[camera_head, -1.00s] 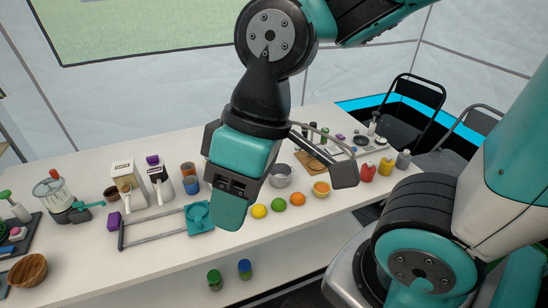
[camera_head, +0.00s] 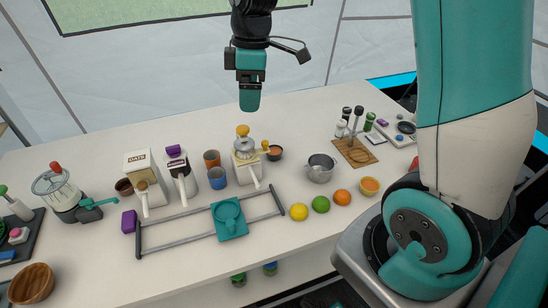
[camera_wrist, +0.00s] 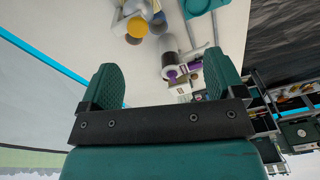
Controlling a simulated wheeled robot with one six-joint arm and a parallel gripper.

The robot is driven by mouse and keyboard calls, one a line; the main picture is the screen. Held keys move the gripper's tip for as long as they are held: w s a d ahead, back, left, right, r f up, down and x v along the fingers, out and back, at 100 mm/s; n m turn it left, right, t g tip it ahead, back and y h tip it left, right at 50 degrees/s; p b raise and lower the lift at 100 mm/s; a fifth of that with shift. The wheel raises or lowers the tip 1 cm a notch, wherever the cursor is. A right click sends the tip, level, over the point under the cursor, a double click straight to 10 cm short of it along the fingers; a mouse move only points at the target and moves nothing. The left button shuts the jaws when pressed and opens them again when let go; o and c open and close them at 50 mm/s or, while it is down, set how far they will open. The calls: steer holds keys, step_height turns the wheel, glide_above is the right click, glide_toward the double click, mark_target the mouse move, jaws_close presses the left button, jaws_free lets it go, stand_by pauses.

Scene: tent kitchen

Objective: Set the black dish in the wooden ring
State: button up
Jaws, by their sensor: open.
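My gripper (camera_head: 250,100) hangs above the back part of the white counter in the head view. In the wrist view my gripper (camera_wrist: 163,85) has its two teal fingers wide apart with nothing between them. A black round dish-like thing (camera_head: 405,127) lies at the far right end. I cannot tell which of these is the black dish. I cannot make out a wooden ring in either view.
The yellow-knobbed dispenser (camera_head: 244,158) stands below my gripper. Cups, an oats box (camera_head: 142,172) and a teal slide on rails (camera_head: 230,220) are in front. A metal pot (camera_head: 320,168), fruit and a wooden board (camera_head: 355,152) with bottles are right. The back left counter is clear.

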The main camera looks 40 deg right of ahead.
steer(key=w+d+f+n+h+b, duration=0.1)
steer(key=w+d+f, duration=0.25)
steer(key=d, duration=0.25)
steer(key=w+d+f+n, duration=0.2)
steer(key=w+d+f, duration=0.1)
steer(key=d+f, duration=0.2)
steer(key=p, duration=0.1)
glide_above(274, 150)
steer(key=shift+g, duration=0.4)
step_height(274, 150, down, 11)
steer(key=shift+d+r, duration=0.1)
steer(key=shift+d, duration=0.05)
steer(key=shift+f+p, duration=0.6)
steer(key=shift+f, duration=2.5)
steer(key=c, duration=1.1)
steer(key=shift+r, duration=0.1)
